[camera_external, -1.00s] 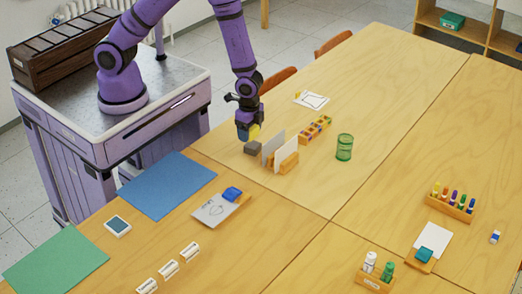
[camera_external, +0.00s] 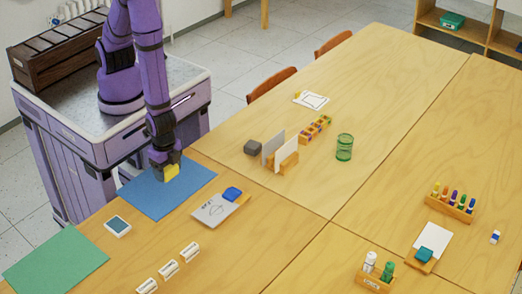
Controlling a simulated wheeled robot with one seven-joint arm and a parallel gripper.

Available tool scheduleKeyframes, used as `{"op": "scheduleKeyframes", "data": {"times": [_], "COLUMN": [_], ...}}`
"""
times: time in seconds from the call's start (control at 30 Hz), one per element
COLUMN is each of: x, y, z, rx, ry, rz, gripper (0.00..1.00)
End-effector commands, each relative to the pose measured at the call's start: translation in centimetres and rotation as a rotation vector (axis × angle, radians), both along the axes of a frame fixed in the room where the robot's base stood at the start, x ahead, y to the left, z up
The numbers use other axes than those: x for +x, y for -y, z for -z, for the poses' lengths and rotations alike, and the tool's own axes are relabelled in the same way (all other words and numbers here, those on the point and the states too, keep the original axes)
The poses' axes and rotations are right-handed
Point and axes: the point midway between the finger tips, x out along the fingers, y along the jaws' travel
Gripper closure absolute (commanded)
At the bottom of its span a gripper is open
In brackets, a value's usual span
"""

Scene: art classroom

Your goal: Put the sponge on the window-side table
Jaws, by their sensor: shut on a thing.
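A yellow block, which looks like the sponge (camera_external: 171,173), is in my gripper (camera_external: 166,165). My gripper points down and is shut on it, hiding part of it. It is over the blue sheet (camera_external: 150,195) on the near left part of the joined wooden tables (camera_external: 215,265); I cannot tell whether the block touches the sheet. The far table (camera_external: 365,80) adjoins behind. The picture does not mark which table is window-side.
A grey block (camera_external: 252,148) and a holder with upright cards (camera_external: 285,160) stand behind. A green mesh cup (camera_external: 344,147) stands right of them. A clipboard with a blue item (camera_external: 232,193) lies right of the blue sheet. The far table is largely clear.

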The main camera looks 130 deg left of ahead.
Motion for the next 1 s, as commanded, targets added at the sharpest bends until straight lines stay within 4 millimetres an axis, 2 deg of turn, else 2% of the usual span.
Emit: {"op": "scheduleKeyframes", "data": {"times": [0.03, 0.2, 0.4, 0.7, 1.0], "x": [-1.1, -4.3, -7.6, -11.2, -11.0], "y": [1.4, 4.9, 7.6, 9.9, 9.7], "z": [0.0, -0.1, -0.3, -0.4, 4.0], "rx": [0.001, 0.004, 0.007, 0.011, 0.014], "ry": [-0.001, -0.001, 0.001, 0.003, -0.001], "rz": [0.012, 0.02, 0.027, 0.033, 0.028], "gripper": [0.57, 0.57, 0.57, 0.57, 0.57]}}
